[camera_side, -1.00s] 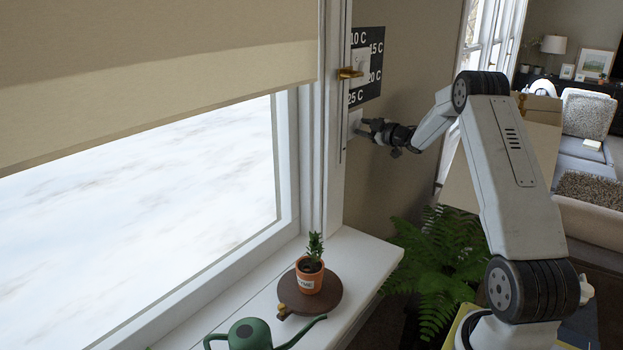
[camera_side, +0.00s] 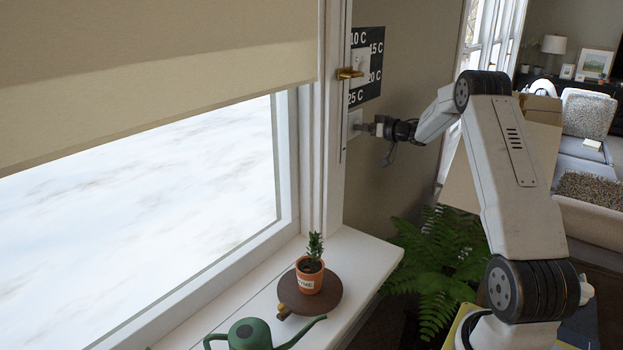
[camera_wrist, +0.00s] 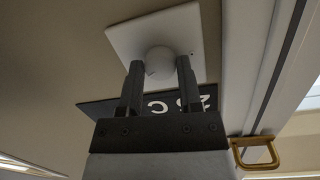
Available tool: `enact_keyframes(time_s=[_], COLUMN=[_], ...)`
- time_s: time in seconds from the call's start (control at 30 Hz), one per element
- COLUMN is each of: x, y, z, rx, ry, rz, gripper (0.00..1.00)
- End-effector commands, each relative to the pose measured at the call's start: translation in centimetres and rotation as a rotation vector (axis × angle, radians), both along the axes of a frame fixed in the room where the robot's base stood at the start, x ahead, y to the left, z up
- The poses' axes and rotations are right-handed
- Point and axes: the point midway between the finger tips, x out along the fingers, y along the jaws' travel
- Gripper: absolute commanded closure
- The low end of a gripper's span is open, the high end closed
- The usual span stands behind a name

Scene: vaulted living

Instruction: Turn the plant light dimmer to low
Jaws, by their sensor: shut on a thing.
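The dimmer is a square white wall plate (camera_wrist: 125,35) with a round white knob (camera_wrist: 160,60) that has a small dark mark near its lower left edge. In the side view the plate (camera_side: 354,121) sits on the wall just below the black temperature card, and my gripper largely hides the knob. My gripper (camera_wrist: 160,66) has one finger on each side of the knob and is shut on it. In the side view my gripper (camera_side: 370,128) reaches the plate from the right.
The black temperature card (camera_side: 366,92) carries a white dial and is close above. A brass catch (camera_side: 349,73) projects from the window frame beside it. A fern (camera_side: 440,262) is below my arm.

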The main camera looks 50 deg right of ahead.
Motion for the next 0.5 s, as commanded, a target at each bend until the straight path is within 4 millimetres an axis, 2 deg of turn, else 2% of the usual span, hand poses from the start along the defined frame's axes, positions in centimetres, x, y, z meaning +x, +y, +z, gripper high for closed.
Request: enact_keyframes(time_s=[0.3,0.5], x=[0.01,0.01], y=[-0.06,-0.04], z=[0.12,0.13], rx=[0.256,0.361], ry=[-0.001,-0.001], rz=[-0.001,-0.001], gripper=[1.00,1.00])
